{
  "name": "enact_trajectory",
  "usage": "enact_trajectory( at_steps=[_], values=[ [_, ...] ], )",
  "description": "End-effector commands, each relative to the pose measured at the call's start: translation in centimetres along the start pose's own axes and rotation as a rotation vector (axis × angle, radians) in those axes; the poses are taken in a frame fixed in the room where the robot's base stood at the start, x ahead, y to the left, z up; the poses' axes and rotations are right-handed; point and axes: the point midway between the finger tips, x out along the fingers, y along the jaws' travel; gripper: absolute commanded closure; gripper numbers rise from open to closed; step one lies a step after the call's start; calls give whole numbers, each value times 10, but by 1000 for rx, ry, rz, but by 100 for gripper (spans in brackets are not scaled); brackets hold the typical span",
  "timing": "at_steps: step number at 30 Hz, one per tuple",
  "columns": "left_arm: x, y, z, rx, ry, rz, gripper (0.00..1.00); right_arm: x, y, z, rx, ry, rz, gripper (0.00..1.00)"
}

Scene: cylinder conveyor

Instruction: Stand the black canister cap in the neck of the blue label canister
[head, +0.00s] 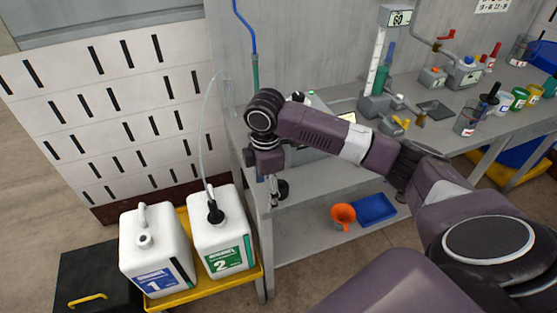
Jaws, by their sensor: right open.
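The blue label canister (157,255), white and marked 1, stands at the lower left with its neck (145,240) open. The green label canister (221,235), marked 2, stands just right of it. The black canister cap (214,213) is upright at the neck of the green label canister, with a clear tube running up from it. My right gripper (277,194) points down to the right of the green label canister, apart from the cap, beside the bench's left end. It is open and I see nothing held in it. My left gripper is not in view.
Both canisters stand in a yellow tray (255,272). A black box (88,262) with a yellow handle is at its left. The grey bench (310,180) rises close on the right, with an orange funnel (343,214) and blue tray (374,209) on its lower shelf.

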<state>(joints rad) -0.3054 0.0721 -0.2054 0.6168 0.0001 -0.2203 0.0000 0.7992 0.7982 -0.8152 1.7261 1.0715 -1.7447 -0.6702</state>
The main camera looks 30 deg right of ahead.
Motion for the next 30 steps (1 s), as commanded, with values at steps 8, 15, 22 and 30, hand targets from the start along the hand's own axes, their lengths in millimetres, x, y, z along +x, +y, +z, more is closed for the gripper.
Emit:
enact_trajectory(
  at_steps=[8, 15, 22, 30],
  values=[
    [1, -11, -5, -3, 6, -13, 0, -46, 30, 45, 7, -20, -24, 35],
    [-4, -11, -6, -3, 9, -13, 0, -26, 30, 48, 9, -19, -31, 35],
    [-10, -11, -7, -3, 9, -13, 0, 8, 30, 48, 9, -18, -28, 35],
    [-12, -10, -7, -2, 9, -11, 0, 28, 30, 48, 9, -17, -25, 35]
  ],
)
